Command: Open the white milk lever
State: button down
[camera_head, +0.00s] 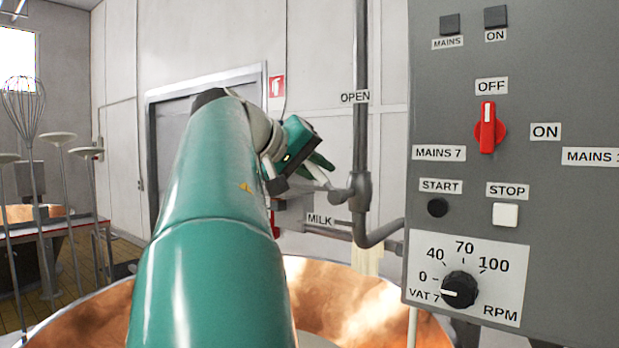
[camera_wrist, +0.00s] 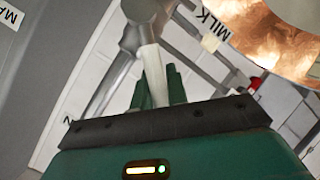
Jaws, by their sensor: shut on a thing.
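The white milk lever (camera_head: 318,176) slants up and left from the grey valve (camera_head: 359,190) on the pipe, between the OPEN label (camera_head: 355,97) above and the MILK label (camera_head: 320,219) below. My gripper (camera_head: 320,164) is at the lever's free end. In the wrist view, the green fingers of my gripper (camera_wrist: 158,82) lie on either side of the white lever (camera_wrist: 151,66), shut on it. The lever runs from there up to the grey valve body (camera_wrist: 142,22). The jaws hide the lever's outer end.
A grey control panel (camera_head: 540,250) with a red switch (camera_head: 488,128) and a black dial (camera_head: 459,290) stands close on the right. A copper vat (camera_head: 335,290) lies below. A whisk (camera_head: 24,103) and ladle-like tools (camera_head: 58,138) stand at left.

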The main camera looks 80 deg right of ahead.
jog(key=shift+s+a+r+m+t+h, duration=0.4)
jog(key=shift+s+m+t, duration=0.4)
jog(key=shift+m, duration=0.2)
jog(key=shift+s+a+r+m+t+h, duration=0.25)
jog(key=shift+s+r+m+t+h, duration=0.15)
jog(key=shift+s+m+t, duration=0.45)
jog(key=shift+s+a+r+m+t+h, duration=0.35)
jog(key=shift+s+r+m+t, duration=0.25)
jog(key=shift+m, duration=0.55)
jog(key=shift+s+f, duration=0.1)
jog(key=shift+f, duration=0.05)
jog(key=c, duration=1.4)
grip_release()
jog(key=shift+s, duration=0.15)
jog(key=shift+w, duration=0.2)
jog(key=shift+a, duration=0.1)
